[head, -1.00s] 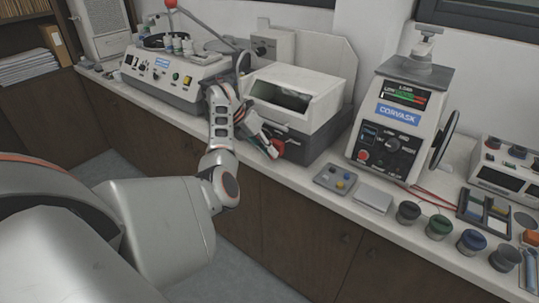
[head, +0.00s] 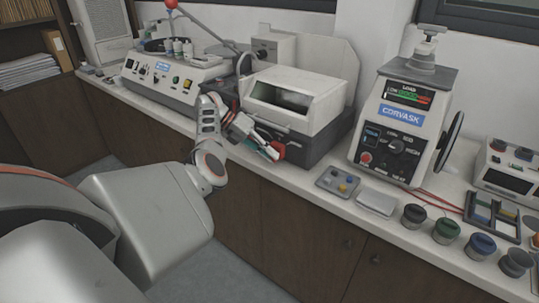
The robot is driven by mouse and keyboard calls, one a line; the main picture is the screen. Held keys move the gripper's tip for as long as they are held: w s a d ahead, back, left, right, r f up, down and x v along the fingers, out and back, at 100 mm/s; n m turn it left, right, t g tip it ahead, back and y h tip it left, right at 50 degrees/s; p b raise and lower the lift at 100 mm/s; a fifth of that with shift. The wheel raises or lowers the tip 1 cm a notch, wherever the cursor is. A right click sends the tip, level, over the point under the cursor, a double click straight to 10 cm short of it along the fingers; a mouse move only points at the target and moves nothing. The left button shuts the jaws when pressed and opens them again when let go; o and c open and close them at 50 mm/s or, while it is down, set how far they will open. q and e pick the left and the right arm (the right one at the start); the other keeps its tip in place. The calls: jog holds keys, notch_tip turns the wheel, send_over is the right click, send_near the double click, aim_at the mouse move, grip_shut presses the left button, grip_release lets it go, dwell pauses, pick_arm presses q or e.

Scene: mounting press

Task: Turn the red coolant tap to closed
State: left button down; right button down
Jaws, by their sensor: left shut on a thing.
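The red coolant tap (head: 279,149) is on the front of the grey and white cutting machine (head: 302,100), low on its left side. My left gripper (head: 271,152) is at the tap, with its fingers shut on it. The fingers partly cover the tap, so its exact angle is hard to tell. My right gripper is not in view.
The mounting press (head: 402,125) stands to the right on the counter. A polishing machine (head: 176,80) stands to the left.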

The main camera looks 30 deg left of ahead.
pick_arm(q)
jog(key=shift+d, duration=0.1)
jog(key=c, duration=2)
grip_release()
jog(key=shift+c, duration=0.2)
jog(key=v, duration=1.2)
